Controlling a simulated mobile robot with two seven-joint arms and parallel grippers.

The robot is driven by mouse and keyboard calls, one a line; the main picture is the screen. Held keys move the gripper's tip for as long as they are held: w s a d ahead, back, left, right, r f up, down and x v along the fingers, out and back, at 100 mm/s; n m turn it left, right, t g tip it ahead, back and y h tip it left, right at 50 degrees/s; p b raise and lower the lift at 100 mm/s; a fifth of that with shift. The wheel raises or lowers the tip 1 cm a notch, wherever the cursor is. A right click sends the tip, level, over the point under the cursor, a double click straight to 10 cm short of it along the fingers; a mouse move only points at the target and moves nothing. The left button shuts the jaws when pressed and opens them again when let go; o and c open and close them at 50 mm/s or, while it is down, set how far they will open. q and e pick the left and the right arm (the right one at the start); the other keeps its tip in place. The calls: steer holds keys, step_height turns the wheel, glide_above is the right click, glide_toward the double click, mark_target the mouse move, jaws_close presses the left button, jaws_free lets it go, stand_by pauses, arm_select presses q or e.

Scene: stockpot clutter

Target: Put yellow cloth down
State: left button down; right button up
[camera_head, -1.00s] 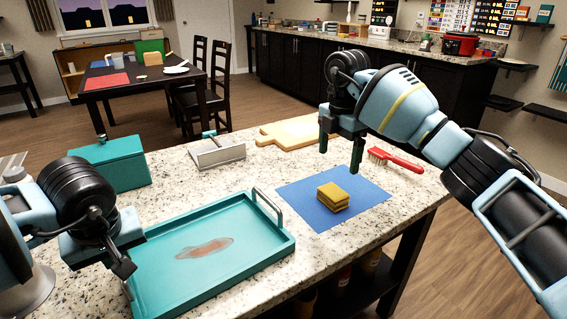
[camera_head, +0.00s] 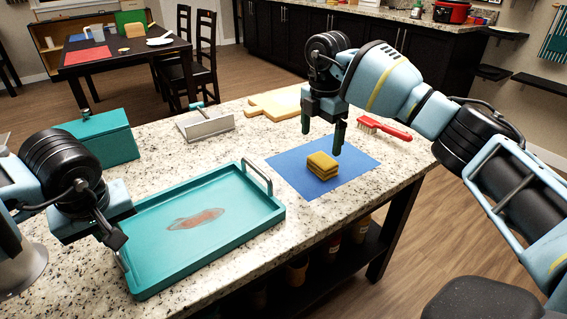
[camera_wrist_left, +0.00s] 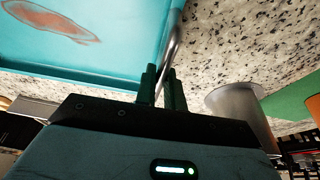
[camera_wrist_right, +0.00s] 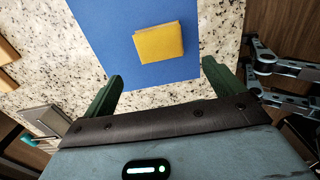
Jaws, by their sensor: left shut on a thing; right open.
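The yellow cloth (camera_head: 322,168) is a small folded stack lying flat on a blue mat (camera_head: 288,166) on the granite counter. It also shows in the right wrist view (camera_wrist_right: 160,43). My right gripper (camera_head: 322,141) is open and empty, above and slightly behind the cloth, apart from it. In the right wrist view the cloth lies ahead of the gap between the fingers (camera_wrist_right: 162,72). My left gripper (camera_head: 124,262) is shut on the near-left handle of the teal tray (camera_head: 232,234); the metal handle (camera_wrist_left: 174,45) runs between the fingers in the left wrist view.
The tray has a reddish-brown stain (camera_head: 195,219) on its floor. A red brush (camera_head: 386,128) lies behind the mat, a cutting board (camera_head: 275,103) and a grey dustpan-like tool (camera_head: 207,127) further back. A teal box (camera_head: 100,140) stands at left.

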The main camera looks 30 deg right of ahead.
mark_target(318, 161)
steer(key=shift+s+a+f, duration=0.1)
steer(key=shift+s+f, duration=0.05)
steer(key=shift+f, duration=4.1)
steer(key=c, duration=1.2)
steer(key=shift+o, duration=0.2)
step_height(318, 161, up, 10)
steer(key=shift+r, duration=0.1)
